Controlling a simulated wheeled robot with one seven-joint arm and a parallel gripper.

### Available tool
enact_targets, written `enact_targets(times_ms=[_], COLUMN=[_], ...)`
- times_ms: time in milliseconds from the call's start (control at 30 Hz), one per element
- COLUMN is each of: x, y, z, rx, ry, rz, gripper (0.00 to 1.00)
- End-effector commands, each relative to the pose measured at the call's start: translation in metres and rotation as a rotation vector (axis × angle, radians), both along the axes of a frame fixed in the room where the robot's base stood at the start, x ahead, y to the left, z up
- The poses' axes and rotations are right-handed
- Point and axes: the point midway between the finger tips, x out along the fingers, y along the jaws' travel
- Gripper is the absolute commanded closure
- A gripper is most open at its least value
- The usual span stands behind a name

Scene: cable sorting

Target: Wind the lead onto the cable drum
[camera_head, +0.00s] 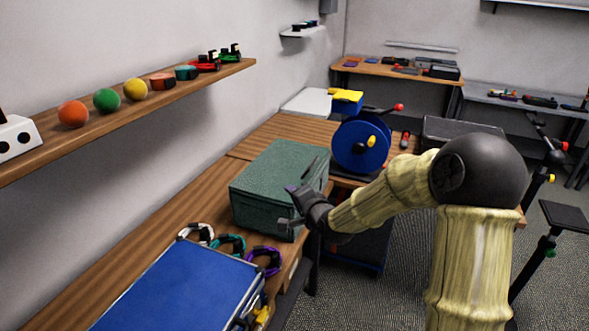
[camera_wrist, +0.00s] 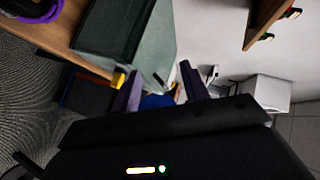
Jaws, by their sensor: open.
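The blue cable drum (camera_head: 350,150) stands upright on the bench beyond the green case, with a yellow crank knob on its face. A patch of blue, probably the drum, shows between my fingers in the wrist view (camera_wrist: 155,102). Coiled leads lie on the near bench: white (camera_head: 197,231), teal (camera_head: 229,245) and purple (camera_head: 265,262); I cannot tell which is the task's lead. The purple coil also shows in the wrist view (camera_wrist: 42,10). My gripper (camera_head: 287,206) is open and empty beside the green case's front right side, short of the drum.
The green case (camera_head: 275,185) stands between the coils and the drum. A blue-topped case (camera_head: 185,285) fills the near bench. A wall shelf (camera_head: 130,112) with coloured balls runs along the left. A black case (camera_head: 460,133) lies right of the drum.

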Motion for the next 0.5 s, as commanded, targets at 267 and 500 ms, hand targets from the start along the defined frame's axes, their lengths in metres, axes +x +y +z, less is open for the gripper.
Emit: enact_targets(times_ms=[267,500], x=[-0.069,-0.141], y=[-0.048,-0.098], z=[0.050,0.096], rx=[-0.473,-0.776], ry=[0.161,0.330], rz=[0.130,0.275], gripper=[0.55,0.55])
